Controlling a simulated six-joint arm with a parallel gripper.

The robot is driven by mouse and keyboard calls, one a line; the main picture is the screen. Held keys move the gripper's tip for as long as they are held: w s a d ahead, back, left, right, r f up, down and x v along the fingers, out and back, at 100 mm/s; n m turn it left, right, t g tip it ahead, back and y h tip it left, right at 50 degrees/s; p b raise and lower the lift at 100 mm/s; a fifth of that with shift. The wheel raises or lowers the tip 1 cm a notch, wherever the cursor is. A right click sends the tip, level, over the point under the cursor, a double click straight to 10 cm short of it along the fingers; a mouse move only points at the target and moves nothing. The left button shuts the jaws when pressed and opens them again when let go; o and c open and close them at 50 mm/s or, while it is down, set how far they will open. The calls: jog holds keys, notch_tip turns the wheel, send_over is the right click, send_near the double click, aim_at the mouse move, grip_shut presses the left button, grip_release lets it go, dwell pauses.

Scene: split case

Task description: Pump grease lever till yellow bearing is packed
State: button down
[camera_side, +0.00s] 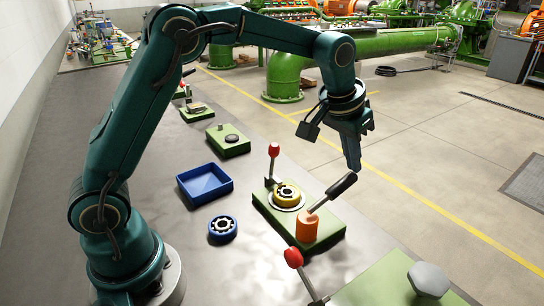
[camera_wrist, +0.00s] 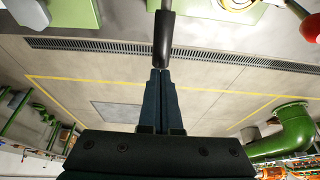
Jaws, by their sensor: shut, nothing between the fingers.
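The yellow bearing (camera_side: 287,194) sits on a round pale seat on a green base plate (camera_side: 325,235) in the side view. Next to it stands the orange grease pump body (camera_side: 307,229). Its lever slants up to the right and ends in a black handle (camera_side: 342,186). The handle also shows in the wrist view (camera_wrist: 163,38). My gripper (camera_side: 354,167) is shut and empty, its fingertips close to the handle's upper end. In the wrist view my fingertips (camera_wrist: 160,74) overlap the handle's end; I cannot tell whether they touch. How much grease the bearing holds cannot be seen.
A red-knobbed lever (camera_side: 273,151) rises beside the yellow bearing. A blue bearing (camera_side: 222,229) and a blue tray (camera_side: 204,184) are to the left. Another red-knobbed lever (camera_side: 294,258) and a green block with a grey hexagonal top (camera_side: 429,279) stand in front. Bare floor lies to the right.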

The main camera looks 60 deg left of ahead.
dwell(0.4)
notch_tip(320, 180, up, 7)
jog(key=shift+s, duration=0.25)
dwell(0.4)
jog(key=shift+r, duration=0.15)
jog(key=s+a+r+t, duration=0.2)
jog(key=s+r, duration=0.4)
jog(key=s, duration=0.6)
jog(key=s+f, duration=1)
jog(key=s, duration=0.1)
jog(key=shift+s+a+f+g, duration=0.25)
jog(key=shift+s+f+g, duration=0.1)
jog(key=shift+f+g, duration=0.05)
